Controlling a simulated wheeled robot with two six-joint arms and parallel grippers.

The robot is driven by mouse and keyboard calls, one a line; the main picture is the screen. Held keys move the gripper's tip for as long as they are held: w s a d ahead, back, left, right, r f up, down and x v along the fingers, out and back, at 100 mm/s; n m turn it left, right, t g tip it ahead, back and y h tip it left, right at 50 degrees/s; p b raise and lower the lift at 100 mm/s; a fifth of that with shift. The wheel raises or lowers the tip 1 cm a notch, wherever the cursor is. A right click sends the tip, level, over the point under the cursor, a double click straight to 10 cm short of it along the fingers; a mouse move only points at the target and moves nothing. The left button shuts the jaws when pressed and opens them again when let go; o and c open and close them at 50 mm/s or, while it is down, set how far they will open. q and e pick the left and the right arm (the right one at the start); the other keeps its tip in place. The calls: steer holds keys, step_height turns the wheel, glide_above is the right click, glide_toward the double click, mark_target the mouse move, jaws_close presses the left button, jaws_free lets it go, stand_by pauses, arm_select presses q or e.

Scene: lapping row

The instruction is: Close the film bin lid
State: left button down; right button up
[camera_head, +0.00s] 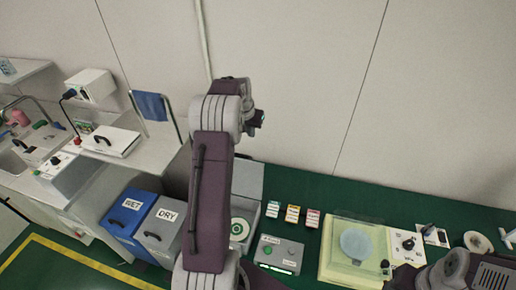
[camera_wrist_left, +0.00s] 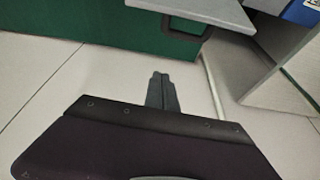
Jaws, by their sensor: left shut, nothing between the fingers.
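An open grey box (camera_head: 256,212), which looks like the film bin, stands on the green bench with its grey lid (camera_head: 249,179) raised at the back. A green and white disc (camera_head: 239,229) lies in it. My left arm crosses in front and hides its left part. My left gripper (camera_head: 259,118) is small in the head view, above and beyond the raised lid in the picture.
The blue WET bin (camera_head: 130,222) and grey DRY bin (camera_head: 160,233) stand left, lids shut. Small boxes (camera_head: 293,214), a button panel (camera_head: 279,253) and a clear-covered unit (camera_head: 341,263) occupy the green bench. My right arm shows at lower right; its fingers are out of view.

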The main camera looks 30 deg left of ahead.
arm_select(q)
steer(key=s+a+p+x, duration=0.15)
steer(key=p+x, duration=0.25)
steer(key=x, duration=0.6)
steer(key=s, duration=0.1)
steer(key=s+d+p, duration=0.1)
steer(key=s, duration=0.1)
steer(key=shift+s+f, duration=0.1)
steer(key=shift+s, duration=0.15)
arm_select(e)
steer(key=r, duration=0.4)
steer(key=a+r, duration=0.1)
steer(key=shift+s+r, duration=0.25)
steer(key=shift+r, duration=0.15)
arm_select(q)
steer(key=shift+w+f, duration=0.1)
arm_select(e)
steer(key=shift+w, duration=0.1)
